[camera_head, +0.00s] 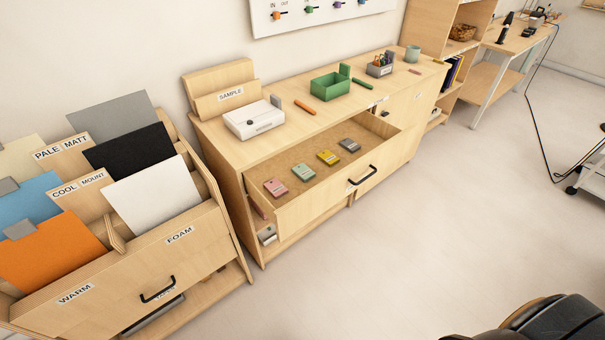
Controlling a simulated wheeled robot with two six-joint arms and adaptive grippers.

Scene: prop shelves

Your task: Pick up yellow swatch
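The yellow swatch (328,157) lies flat in the open drawer (330,190) of the low wooden cabinet. It sits in a row between a green swatch (303,173) on its left and a grey swatch (349,145) on its right. A pink swatch (275,187) lies at the left end of the row. The swatches lie apart from one another, and nothing covers the yellow one. Neither of my grippers shows in the head view.
The cabinet top (290,125) carries a white box (254,119), a green tray (330,87) and a pen holder (380,66). A rack of coloured sheets (150,195) stands at left. A dark, partly cut-off object (560,322) is at bottom right. The floor before the drawer is clear.

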